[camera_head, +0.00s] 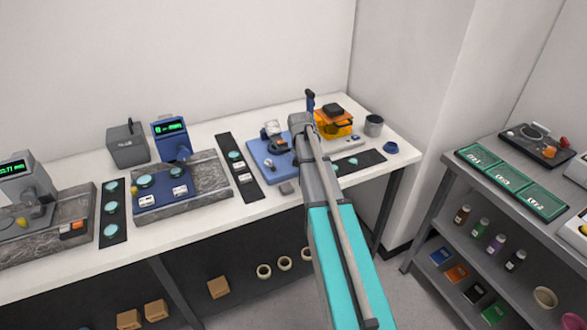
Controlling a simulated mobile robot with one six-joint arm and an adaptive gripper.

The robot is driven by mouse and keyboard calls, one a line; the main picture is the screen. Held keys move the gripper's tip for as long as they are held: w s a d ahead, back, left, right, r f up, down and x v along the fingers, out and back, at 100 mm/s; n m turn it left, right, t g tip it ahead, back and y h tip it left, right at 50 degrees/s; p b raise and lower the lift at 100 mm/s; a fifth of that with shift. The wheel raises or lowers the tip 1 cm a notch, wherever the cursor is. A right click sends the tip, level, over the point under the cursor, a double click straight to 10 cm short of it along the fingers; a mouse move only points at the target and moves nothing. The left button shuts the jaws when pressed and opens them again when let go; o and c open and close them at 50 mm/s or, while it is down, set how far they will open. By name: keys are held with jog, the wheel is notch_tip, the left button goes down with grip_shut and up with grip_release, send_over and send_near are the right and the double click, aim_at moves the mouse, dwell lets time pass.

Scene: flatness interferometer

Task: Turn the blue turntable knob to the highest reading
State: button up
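A blue instrument plate (258,147) lies on the bench right of centre, with small dark and pale parts on it. My arm covers its right side. A blue gauge with a green-lit display (171,135) stands farther left, behind a grey stone-like base with a blue plate (150,201) carrying pale green discs. The display digits are too small to read. I cannot tell which part is the blue turntable knob. My grey and turquoise arm reaches up from the bottom to the bench's right part. I cannot make out my gripper's fingers.
A grey gauge with a green display (17,168) stands at the far left. Dark strips with discs lie between the stations. An orange device (333,124), a grey cup (373,125) and a small blue bowl (390,148) are at the right. A shelf unit stands beyond a gap.

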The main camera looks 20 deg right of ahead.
jog(key=shift+a+n, duration=0.1)
jog(key=shift+n, duration=0.3)
jog(key=shift+n+t+y, duration=0.4)
jog(key=shift+n+y, duration=0.5)
jog(key=shift+n, duration=1.2)
jog(key=shift+n+y, duration=0.9)
jog(key=shift+n, duration=1.5)
jog(key=p+v, duration=1.3)
jog(key=v, duration=0.1)
jog(key=s+a+f+m+g+b, duration=0.1)
jog(key=s+a+f+g+b, duration=0.1)
jog(key=s+a+f+b, duration=0.3)
jog(key=s+a+f+m+g+b, duration=0.1)
jog(key=s+a+f+b, duration=0.5)
jog(key=s+a, duration=0.6)
jog(key=a+f+g, duration=0.1)
jog(key=a, duration=0.4)
jog(key=shift+s+f+m+h, duration=0.2)
jog(key=shift+f+m+h, duration=0.15)
jog(key=shift+m+h, duration=0.05)
jog(key=shift+a, duration=0.1)
jog(key=shift+s+a, duration=0.55)
jog(key=shift+s, duration=0.2)
jog(key=shift+s+a, duration=0.5)
jog(key=shift+s, duration=0.25)
